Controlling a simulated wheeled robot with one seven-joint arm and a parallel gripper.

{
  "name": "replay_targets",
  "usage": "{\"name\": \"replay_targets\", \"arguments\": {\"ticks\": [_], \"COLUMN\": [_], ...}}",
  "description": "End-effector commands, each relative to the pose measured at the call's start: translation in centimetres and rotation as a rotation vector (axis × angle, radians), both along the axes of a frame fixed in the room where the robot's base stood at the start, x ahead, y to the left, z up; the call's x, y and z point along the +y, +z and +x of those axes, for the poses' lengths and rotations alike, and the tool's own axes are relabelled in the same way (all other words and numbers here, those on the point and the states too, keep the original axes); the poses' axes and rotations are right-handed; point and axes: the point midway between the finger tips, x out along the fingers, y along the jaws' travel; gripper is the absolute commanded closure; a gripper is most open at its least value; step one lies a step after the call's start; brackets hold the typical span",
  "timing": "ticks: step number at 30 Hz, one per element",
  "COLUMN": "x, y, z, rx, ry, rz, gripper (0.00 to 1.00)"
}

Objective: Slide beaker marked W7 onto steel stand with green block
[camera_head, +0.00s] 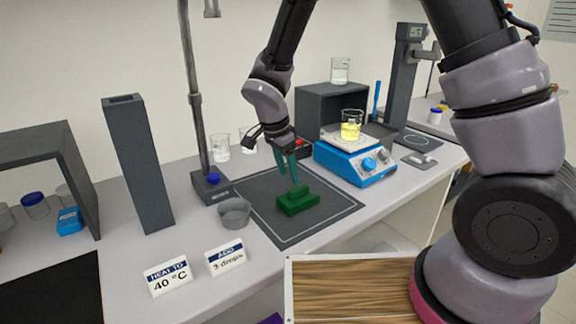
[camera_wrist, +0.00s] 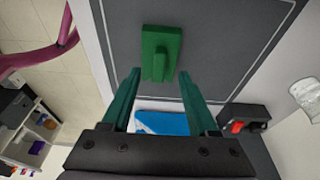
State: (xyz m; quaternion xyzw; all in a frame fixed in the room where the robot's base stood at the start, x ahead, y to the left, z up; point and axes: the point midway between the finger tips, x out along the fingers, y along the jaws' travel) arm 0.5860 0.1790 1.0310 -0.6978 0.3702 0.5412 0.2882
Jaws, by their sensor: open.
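The green block (camera_head: 298,203), a flat base with a raised ridge, lies on the dark mat (camera_head: 325,220). My gripper (camera_head: 288,173) is open and empty, with teal fingers pointing down just above the block. In the wrist view the block (camera_wrist: 160,45) shows beyond and between the open fingertips (camera_wrist: 159,75). Clear beakers (camera_head: 221,147) stand behind the mat, partly hidden by my arm. Another beaker (camera_head: 340,70) stands on a dark box, and one with yellow liquid (camera_head: 351,126) is on the blue hotplate. No W7 mark is legible, and I cannot tell which thing is the steel stand.
A grey bowl (camera_head: 234,213) sits at the mat's left edge, near a retort stand (camera_head: 196,100). A tall grey column (camera_head: 139,165) stands further left. Two label cards (camera_head: 168,275) are at the front. The blue hotplate (camera_head: 355,163) stands right of the mat. The mat's front is clear.

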Motion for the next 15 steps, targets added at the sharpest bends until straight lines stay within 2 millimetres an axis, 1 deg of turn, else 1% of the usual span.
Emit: {"name": "replay_targets", "arguments": {"ticks": [1,7,12,15], "x": [-0.3,-0.9,-1.3,-1.4], "y": [-0.8,-3.7,-5.6,-6.3], "z": [0.0,0.4,0.7,0.8], "rx": [0.004,0.004,0.003,0.003], "ry": [0.000,0.000,0.001,-0.001], "rz": [-0.004,-0.003,-0.002,-0.002], "gripper": [0.40,0.40,0.40,0.40]}}
